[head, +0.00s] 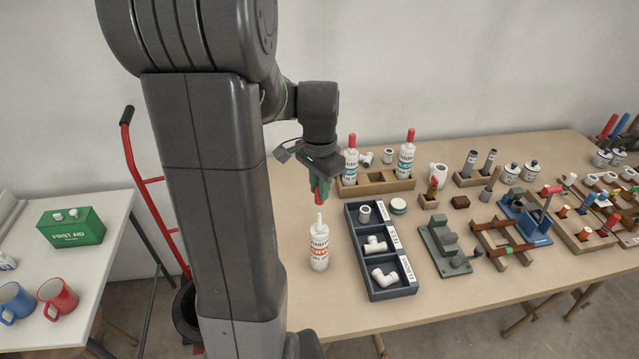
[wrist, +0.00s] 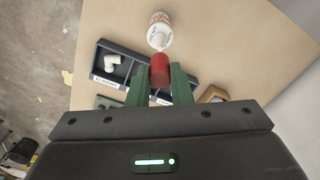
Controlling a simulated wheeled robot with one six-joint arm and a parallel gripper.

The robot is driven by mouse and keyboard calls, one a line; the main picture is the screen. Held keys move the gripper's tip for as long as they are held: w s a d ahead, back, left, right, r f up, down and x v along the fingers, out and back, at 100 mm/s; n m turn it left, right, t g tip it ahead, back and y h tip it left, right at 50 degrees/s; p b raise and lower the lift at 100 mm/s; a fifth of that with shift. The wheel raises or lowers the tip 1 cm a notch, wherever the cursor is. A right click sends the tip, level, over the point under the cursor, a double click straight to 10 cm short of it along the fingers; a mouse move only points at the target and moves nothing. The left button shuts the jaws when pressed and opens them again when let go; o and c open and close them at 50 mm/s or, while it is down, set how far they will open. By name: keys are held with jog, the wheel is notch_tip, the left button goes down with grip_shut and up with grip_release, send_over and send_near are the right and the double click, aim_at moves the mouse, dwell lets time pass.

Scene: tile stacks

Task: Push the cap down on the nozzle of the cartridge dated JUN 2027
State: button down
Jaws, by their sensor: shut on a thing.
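My gripper (head: 320,187) is shut on a red cap (wrist: 160,70), held between its green fingers. A white cartridge (head: 318,245) with orange lettering stands upright on the table, its bare white nozzle pointing up. The cap is above the nozzle in the head view, with a small gap between them. In the wrist view the cartridge (wrist: 158,20) shows just beyond the cap. The date on its label is too small to read. Two more cartridges, one at the left (head: 350,163) and one at the right (head: 405,158), stand in a wooden rack with red caps on.
A dark divided tray (head: 372,292) with white pipe fittings lies right of the cartridge. The wooden rack (head: 395,187) stands behind. A grey clamp block (head: 447,250) and several tools fill the table's right. Bare tabletop lies in front of the cartridge.

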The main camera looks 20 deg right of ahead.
aim_at(319, 214)
jog(key=shift+f+b, duration=2.05)
jog(key=shift+f, duration=1.4)
jog(key=c, duration=1.2)
grip_release()
jog(key=shift+c, duration=0.2)
jog(key=shift+r, duration=0.15)
jog(key=shift+r+p, duration=1.9)
jog(key=shift+r, duration=1.45)
